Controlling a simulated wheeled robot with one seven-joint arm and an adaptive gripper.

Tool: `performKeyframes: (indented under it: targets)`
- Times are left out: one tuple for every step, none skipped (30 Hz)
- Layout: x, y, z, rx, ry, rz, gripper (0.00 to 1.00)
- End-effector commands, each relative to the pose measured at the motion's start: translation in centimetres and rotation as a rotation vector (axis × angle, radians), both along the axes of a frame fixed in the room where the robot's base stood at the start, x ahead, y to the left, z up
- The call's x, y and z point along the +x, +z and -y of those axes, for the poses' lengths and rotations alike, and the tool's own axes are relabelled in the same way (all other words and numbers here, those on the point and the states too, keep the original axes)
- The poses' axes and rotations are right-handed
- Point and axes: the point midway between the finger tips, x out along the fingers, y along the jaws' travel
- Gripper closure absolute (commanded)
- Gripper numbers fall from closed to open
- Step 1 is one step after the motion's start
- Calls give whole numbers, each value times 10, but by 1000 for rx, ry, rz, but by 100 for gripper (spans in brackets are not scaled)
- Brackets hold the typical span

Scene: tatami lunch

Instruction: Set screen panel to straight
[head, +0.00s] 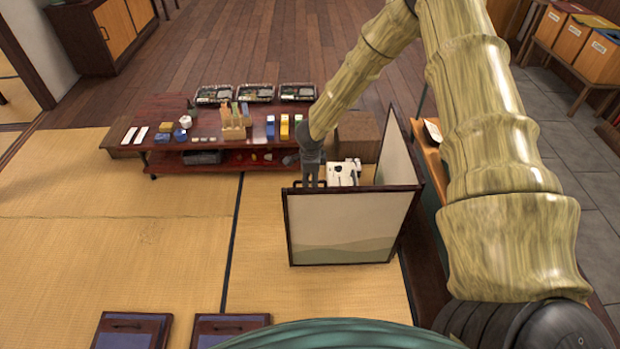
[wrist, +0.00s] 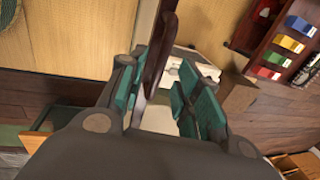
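The folding screen stands on the tatami with two pale, dark-framed panels at an angle to each other. Its front panel (head: 342,230) faces the head camera, and its side panel (head: 397,160) runs back from the right end. My gripper (head: 311,180) points down at the top left of the front panel. In the wrist view, my gripper (wrist: 157,88) has its teal fingers apart, with a dark frame edge (wrist: 160,42) of the screen between them. Gaps show beside the edge, so no firm grip is visible. The fingertips are partly hidden in the head view.
A white object (head: 343,172) and a brown box (head: 357,136) stand behind the screen. A low red-brown table (head: 165,112) with trays and small items is at left. A wooden ledge (head: 433,158) runs close at right. Open tatami (head: 150,240) lies front left.

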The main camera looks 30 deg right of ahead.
Motion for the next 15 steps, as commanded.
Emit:
performKeyframes:
  targets:
    - [1,-5,1,0,0,-1,67]
    - [1,-7,1,-1,-1,0,67]
    - [2,-10,1,-1,-1,0,67]
    - [2,-12,2,-1,-1,0,67]
    - [2,-14,2,-1,-1,0,67]
    - [3,-16,2,0,-1,-1,67]
    - [3,-17,2,-1,0,0,67]
    - [3,-18,2,-1,0,0,67]
    - [3,-19,2,0,0,0,67]
    - [3,-19,2,0,0,0,67]
    - [3,-19,2,0,0,0,67]
    - [4,-19,2,0,0,0,67]
    - [4,-19,2,0,0,0,67]
    - [4,-19,2,0,0,0,67]
    - [4,-19,2,0,0,0,67]
